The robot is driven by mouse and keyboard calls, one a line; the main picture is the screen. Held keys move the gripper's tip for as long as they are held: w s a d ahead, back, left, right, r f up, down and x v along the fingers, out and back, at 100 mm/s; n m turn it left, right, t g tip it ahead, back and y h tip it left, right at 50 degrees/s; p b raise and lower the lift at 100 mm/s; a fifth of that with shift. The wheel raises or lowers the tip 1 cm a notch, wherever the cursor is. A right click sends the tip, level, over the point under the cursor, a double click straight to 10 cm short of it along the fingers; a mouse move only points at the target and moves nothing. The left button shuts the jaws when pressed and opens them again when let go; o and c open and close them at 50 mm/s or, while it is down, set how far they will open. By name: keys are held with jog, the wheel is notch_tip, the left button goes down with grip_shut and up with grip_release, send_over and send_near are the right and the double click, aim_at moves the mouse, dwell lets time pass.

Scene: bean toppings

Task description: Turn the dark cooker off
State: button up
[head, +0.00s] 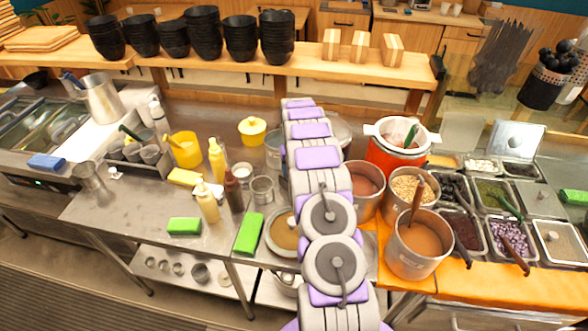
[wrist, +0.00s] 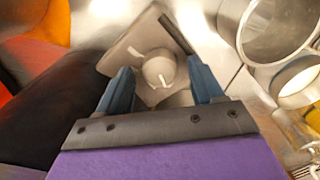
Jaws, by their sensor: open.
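In the wrist view, my gripper (wrist: 158,74) is open, with one blue finger on each side of a round pale knob (wrist: 157,68). The knob has a light mark on its face and sits on a square metal plate (wrist: 128,48). It lies between the fingertips; I cannot tell whether they touch it. A large dark curved body (wrist: 45,100) fills the left of the wrist view; it may be the dark cooker, but too little shows to be sure. In the head view my arm hides my gripper and the knob.
Soup pots (head: 425,262) stand closer. Sauce bottles (head: 216,160) and a green sponge (head: 249,232) are at left. Metal pots (wrist: 275,28) crowd the wrist view's right side.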

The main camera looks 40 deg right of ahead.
notch_tip(320, 180, up, 17)
jog(key=p, duration=0.1)
jog(key=shift+r, duration=0.15)
jog(key=shift+d, duration=0.1)
dwell(0.6)
jog(key=s+a+r+n+b, duration=0.1)
jog(key=s+a+r, duration=0.35)
jog(key=a, duration=0.35)
jog(key=s+a+r+n, duration=0.1)
jog(key=s+a+r, duration=0.3)
jog(key=a, duration=0.5)
jog(key=s+a+r+n+b, duration=0.1)
jog(key=s+a+r, duration=0.2)
jog(key=s+a, duration=0.35)
jog(key=s+a+f, duration=0.1)
jog(key=s+a, duration=0.3)
jog(key=s, duration=0.5)
jog(key=s+a+f+n+g+b, duration=0.1)
jog(key=s+a+f, duration=0.1)
jog(key=s+a, duration=0.3)
jog(key=s+a+f+n, duration=0.1)
jog(key=s+a, duration=0.3)
jog(key=s, duration=0.9)
jog(key=shift+s+a+f+g+b, duration=0.3)
jog(key=shift+a+f+g+b, duration=0.05)
jog(key=shift+f+g, duration=0.05)
